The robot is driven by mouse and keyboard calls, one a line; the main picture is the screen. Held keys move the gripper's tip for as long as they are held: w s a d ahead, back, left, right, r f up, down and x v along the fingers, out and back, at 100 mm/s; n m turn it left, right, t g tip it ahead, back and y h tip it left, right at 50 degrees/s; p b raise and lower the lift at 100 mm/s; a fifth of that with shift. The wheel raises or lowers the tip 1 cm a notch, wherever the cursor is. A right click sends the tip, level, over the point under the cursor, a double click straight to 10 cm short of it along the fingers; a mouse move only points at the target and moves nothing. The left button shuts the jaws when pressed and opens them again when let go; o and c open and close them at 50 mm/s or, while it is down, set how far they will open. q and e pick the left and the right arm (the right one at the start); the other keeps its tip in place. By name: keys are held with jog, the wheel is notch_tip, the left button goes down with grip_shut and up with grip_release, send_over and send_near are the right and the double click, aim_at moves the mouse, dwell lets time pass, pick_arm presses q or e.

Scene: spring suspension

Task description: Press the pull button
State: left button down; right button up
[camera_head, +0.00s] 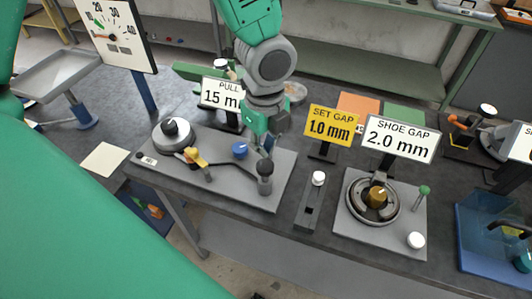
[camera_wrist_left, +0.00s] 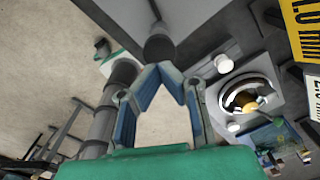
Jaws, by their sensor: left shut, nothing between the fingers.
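The plate carries a blue round knob (camera_head: 240,149), a yellow lever piece (camera_head: 196,157), a round disc with a black knob (camera_head: 171,129), and a dark-topped post (camera_head: 265,168). Which part is the pull button is not marked. My left gripper (camera_head: 264,146) is shut and empty, pointing down just above the dark-topped post. In the left wrist view its fingertips (camera_wrist_left: 170,68) meet close to a dark round knob (camera_wrist_left: 160,47); contact cannot be told. My right gripper is out of view.
A dial gauge (camera_head: 115,33) and a tray on a stand (camera_head: 56,74) are at the left. Right of the plate are a white-knobbed slider (camera_head: 317,180), a yellow "SET GAP" sign (camera_head: 331,125) and a brake-shoe fixture (camera_head: 380,205) with its white sign (camera_head: 401,139).

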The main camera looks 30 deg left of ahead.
aim_at(265, 165)
pick_arm(q)
notch_tip(265, 165, up, 3)
jog(key=shift+p, duration=1.2)
jog(key=shift+r+p, duration=0.4)
jog(key=shift+r, duration=0.65)
